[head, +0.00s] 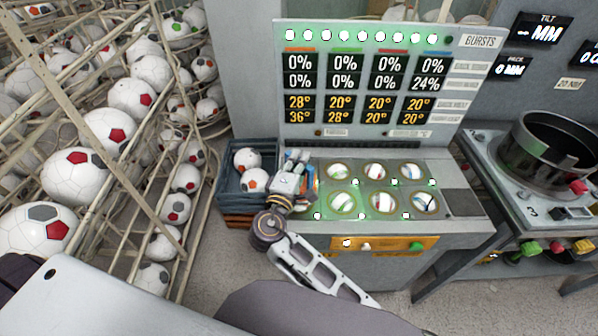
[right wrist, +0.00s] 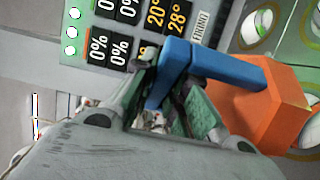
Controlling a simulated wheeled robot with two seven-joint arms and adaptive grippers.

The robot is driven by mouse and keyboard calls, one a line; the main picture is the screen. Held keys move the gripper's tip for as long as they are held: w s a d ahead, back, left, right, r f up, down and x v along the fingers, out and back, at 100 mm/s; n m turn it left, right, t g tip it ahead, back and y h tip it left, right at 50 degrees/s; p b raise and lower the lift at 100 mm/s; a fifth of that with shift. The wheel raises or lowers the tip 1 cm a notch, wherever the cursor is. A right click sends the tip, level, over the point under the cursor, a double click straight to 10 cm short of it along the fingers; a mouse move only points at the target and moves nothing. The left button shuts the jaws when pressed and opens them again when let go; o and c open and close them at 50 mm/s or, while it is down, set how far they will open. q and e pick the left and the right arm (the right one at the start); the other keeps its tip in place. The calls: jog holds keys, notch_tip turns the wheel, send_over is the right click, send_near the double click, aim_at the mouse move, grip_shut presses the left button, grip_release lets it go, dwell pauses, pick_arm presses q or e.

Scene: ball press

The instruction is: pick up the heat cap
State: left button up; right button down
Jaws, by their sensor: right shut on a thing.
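The heat cap (right wrist: 275,105) is an orange block with a blue bar handle, large in the right wrist view. My right gripper (right wrist: 168,100) is shut on the blue handle there. In the head view the right gripper (head: 299,168) is at the left edge of the press's deck, and a little of the orange cap (head: 315,183) shows beside it. The gripper and wrist hide most of the cap in that view. I cannot tell whether the cap touches the deck. My left gripper does not show.
The deck (head: 455,180) has round openings holding several balls. A grey crate (head: 232,190) with two balls stands left of it. A display panel (head: 355,140) rises behind. A wire rack of footballs (head: 110,130) fills the left, and a black ring-shaped pot (head: 550,145) stands right.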

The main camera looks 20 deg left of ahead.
jog(key=shift+r, duration=1.8)
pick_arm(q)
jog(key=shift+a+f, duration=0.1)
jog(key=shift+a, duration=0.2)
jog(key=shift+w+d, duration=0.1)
